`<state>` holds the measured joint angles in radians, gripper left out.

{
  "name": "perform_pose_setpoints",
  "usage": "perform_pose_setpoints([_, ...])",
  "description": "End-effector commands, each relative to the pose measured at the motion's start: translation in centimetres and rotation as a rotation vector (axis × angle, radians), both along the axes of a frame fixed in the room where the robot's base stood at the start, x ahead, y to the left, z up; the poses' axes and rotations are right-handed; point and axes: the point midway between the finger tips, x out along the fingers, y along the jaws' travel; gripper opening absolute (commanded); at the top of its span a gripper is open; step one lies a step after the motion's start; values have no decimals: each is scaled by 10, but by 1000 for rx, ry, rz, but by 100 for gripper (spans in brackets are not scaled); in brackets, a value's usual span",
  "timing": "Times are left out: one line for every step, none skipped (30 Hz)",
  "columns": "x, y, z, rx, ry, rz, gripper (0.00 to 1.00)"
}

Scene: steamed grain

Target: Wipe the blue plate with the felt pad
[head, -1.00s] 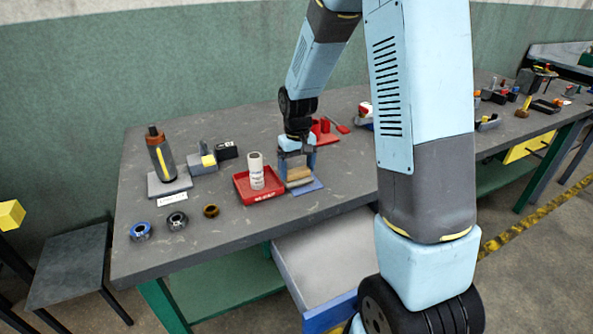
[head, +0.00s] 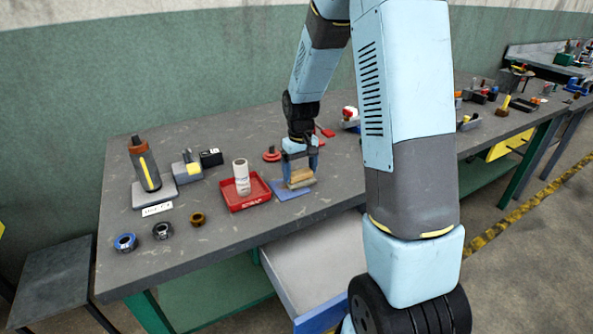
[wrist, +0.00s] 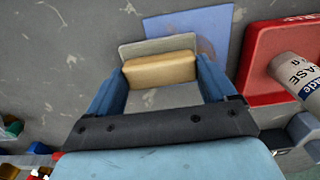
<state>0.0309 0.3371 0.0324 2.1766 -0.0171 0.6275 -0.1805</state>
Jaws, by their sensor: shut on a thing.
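My gripper (head: 300,172) is shut on the felt pad (head: 300,177), a tan block with a pale grey layer beneath. In the wrist view the pad (wrist: 160,69) sits between my two blue fingers. The blue plate (head: 283,192) lies flat on the bench, with the pad over its right part in the head view. In the wrist view the plate (wrist: 205,22) shows beyond the pad, with a darker brownish patch near the pad's corner. The pad hides part of the plate. I cannot tell for sure whether they touch.
A red tray (head: 262,201) holding a white labelled bottle (head: 241,177) stands just left of the plate. A red round item (head: 272,154) lies behind. Several rings lie at the bench's front left. An open drawer (head: 318,258) juts out below the bench's front edge.

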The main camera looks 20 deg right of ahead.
Motion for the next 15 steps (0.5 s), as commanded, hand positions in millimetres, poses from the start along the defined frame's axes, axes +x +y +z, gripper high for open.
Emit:
perform_pose_setpoints([0, 0, 0, 0, 0, 0, 60])
perform_pose_setpoints([0, 0, 0, 0, 0, 0, 60])
perform_pose_setpoints([0, 0, 0, 0, 0, 0, 60])
perform_pose_setpoints([0, 0, 1, 0, 0, 0, 60])
perform_pose_setpoints([0, 0, 1, 0, 0, 0, 60])
perform_pose_setpoints([0, 0, 3, 0, -1, 0, 60])
perform_pose_setpoints([0, 0, 5, 0, -1, 0, 60])
perform_pose_setpoints([0, 0, 8, 0, -1, 0, 60])
perform_pose_setpoints([0, 0, 11, -1, -2, 0, 60])
perform_pose_setpoints([0, 0, 13, -1, -2, 0, 60])
perform_pose_setpoints([0, 0, 15, -1, -2, 0, 60])
perform_pose_setpoints([0, 0, 19, 0, -1, 0, 60])
perform_pose_setpoints([0, 0, 21, 0, -1, 0, 60])
perform_pose_setpoints([0, 0, 24, -1, -1, 1, 60])
perform_pose_setpoints([0, 0, 27, -1, -2, 1, 60])
